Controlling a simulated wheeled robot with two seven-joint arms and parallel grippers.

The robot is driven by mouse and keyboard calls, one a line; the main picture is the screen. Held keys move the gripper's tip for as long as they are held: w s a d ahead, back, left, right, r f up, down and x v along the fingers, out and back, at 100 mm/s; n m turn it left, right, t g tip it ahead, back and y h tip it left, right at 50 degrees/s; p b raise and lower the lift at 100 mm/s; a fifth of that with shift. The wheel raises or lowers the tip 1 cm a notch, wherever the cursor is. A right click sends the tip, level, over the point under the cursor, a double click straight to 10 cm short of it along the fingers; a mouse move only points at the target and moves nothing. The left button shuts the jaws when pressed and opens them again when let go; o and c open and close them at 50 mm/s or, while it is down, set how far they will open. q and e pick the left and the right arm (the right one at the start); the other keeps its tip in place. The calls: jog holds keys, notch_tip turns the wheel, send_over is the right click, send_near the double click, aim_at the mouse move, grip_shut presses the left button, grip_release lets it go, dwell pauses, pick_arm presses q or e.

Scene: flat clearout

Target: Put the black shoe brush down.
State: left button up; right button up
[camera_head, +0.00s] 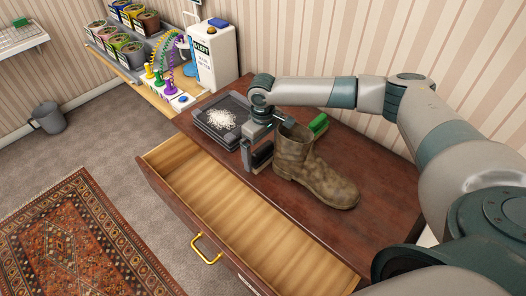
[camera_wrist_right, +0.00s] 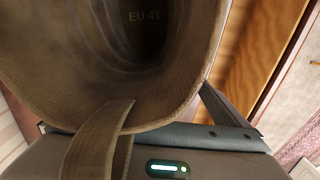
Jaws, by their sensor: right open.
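My right gripper (camera_head: 258,144) is over the dark wooden dresser top (camera_head: 345,222), left of the boot and close to it; its jaws are open. A black block-like thing (camera_head: 262,155), which looks like the black shoe brush, is at the jaws by the front edge, above the open drawer. I cannot tell whether it touches the dresser top. In the right wrist view, the boot's opening (camera_wrist_right: 150,75), marked EU 41, fills most of the picture, and no brush shows. My left gripper is not in view.
The worn brown boot (camera_head: 305,165) stands upright on the dresser. A green block (camera_head: 318,124) is behind it. Stacked dark trays (camera_head: 207,133) with white shreds are at the left. The open drawer (camera_head: 215,205) looks empty. Free top lies right of the boot.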

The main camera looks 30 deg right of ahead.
aim_at(263, 147)
notch_tip(263, 147, up, 11)
jog(key=b, duration=0.3)
jog(key=shift+r+b, duration=0.3)
jog(key=shift+r, duration=0.2)
dwell(0.4)
